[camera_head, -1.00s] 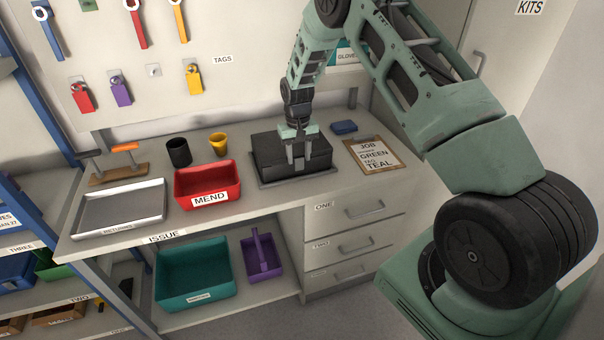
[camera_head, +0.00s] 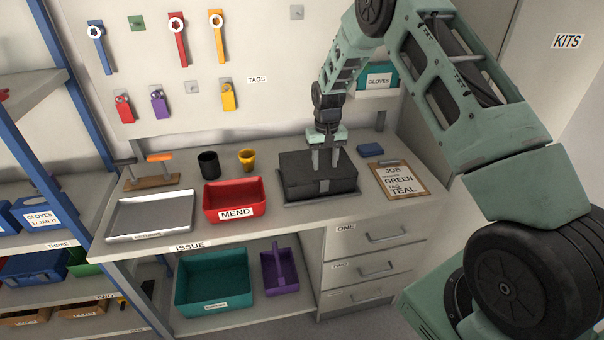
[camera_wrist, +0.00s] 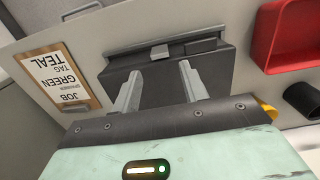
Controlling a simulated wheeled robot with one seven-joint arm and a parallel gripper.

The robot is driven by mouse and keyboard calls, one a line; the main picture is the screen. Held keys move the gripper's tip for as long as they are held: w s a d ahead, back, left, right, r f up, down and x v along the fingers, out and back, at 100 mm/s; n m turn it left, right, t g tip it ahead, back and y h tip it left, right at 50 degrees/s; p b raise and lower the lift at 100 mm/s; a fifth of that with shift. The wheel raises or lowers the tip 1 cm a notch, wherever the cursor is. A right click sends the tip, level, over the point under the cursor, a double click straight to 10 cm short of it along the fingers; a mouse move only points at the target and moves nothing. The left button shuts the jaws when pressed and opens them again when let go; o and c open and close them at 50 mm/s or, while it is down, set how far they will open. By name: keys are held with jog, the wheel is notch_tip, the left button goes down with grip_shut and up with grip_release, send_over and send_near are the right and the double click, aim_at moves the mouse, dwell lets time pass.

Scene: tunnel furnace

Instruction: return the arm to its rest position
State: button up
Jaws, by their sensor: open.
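My gripper (camera_head: 326,158) hangs with its fingers pointing down over the black case (camera_head: 318,190) on the workbench. The fingers are apart, with nothing between them. In the wrist view my gripper (camera_wrist: 159,78) shows both fingers spread in front of the closed black case (camera_wrist: 195,68), whose grey latch faces the bench front. I cannot tell whether the fingertips touch the lid. My arm (camera_head: 440,80) reaches from the lower right, bent high over the right of the bench.
A job clipboard (camera_head: 397,180) and a blue box (camera_head: 370,149) lie right. Tools hang on the back board.

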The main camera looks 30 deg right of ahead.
jog(key=s+a+r+n+b, duration=0.1)
jog(key=s+a+r+n, duration=0.2)
jog(key=a, duration=0.4)
jog(key=s+a+r+y+b, duration=0.1)
jog(key=s+a+r+b, duration=0.1)
jog(key=s+a+r, duration=0.45)
jog(key=s+a+n+b, duration=0.1)
jog(key=s+a+n, duration=0.1)
jog(key=a, duration=0.6)
jog(key=s+a+r+n+b, duration=0.1)
jog(key=s+a+n+b, duration=0.1)
jog(key=s, duration=1.1)
jog(key=s+a+r+n+b, duration=0.1)
jog(key=s+a+n, duration=0.3)
jog(key=s, duration=0.9)
jog(key=shift+s+a+r+t+h+b, duration=0.2)
jog(key=shift+s+a+t+h+b, duration=0.1)
jog(key=shift+s+a+b, duration=0.15)
